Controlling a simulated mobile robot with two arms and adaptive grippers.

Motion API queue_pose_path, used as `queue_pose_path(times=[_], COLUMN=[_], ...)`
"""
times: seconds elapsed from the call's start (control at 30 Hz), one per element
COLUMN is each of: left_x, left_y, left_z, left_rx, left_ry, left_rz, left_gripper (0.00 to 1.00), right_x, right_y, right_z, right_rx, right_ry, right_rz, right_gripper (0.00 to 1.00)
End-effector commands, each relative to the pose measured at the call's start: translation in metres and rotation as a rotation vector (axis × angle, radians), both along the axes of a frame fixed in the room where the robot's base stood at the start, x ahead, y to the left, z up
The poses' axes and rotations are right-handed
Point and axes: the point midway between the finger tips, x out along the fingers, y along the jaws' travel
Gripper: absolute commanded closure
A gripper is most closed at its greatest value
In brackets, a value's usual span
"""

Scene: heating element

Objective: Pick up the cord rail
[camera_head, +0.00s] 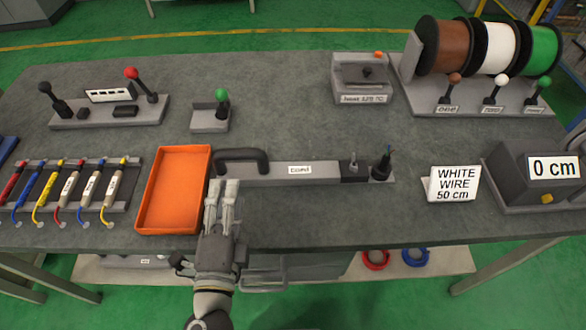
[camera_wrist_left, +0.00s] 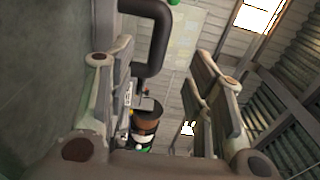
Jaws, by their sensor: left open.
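The cord rail (camera_head: 300,172) is a long grey bar with a small white label. It lies on the dark workbench (camera_head: 290,222) near its front middle, with a black curved handle (camera_head: 243,155) at its left end and small switch-like parts at its right end. My left gripper (camera_head: 224,186) is open and empty, just in front of the handle. In the left wrist view the gripper's fingers (camera_wrist_left: 165,78) stand wide apart. The black handle (camera_wrist_left: 158,45) shows beyond them, near the top; I cannot tell whether it touches them. My right gripper is not in view.
An orange tray (camera_head: 152,190) lies close to the left of the handle. Several coloured cables (camera_head: 68,188) stand in a rack further left. A white sign (camera_head: 455,184) and a dark box (camera_head: 535,172) stand at the right. Wire spools (camera_head: 492,45) stand at the back right.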

Motion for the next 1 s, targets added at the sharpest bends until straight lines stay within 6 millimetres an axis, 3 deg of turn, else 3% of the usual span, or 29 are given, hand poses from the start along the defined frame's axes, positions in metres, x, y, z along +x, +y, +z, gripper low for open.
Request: queue_pose_path(times=[0.3, 0.57, 1.0], left_x=[0.036, 0.049, 0.095], left_y=[-0.001, -0.001, -0.003], left_z=[0.001, 0.000, 0.000], left_rx=[0.000, 0.000, 0.000], left_ry=[-0.004, -0.001, 0.000], left_rz=[0.001, 0.001, 0.003], left_gripper=[0.52, 0.52, 0.52], right_x=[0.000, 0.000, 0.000], right_y=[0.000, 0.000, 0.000], right_z=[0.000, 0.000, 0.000], right_rx=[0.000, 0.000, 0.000], right_ry=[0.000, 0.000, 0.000], right_rz=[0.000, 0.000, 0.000], right_gripper=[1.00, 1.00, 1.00])
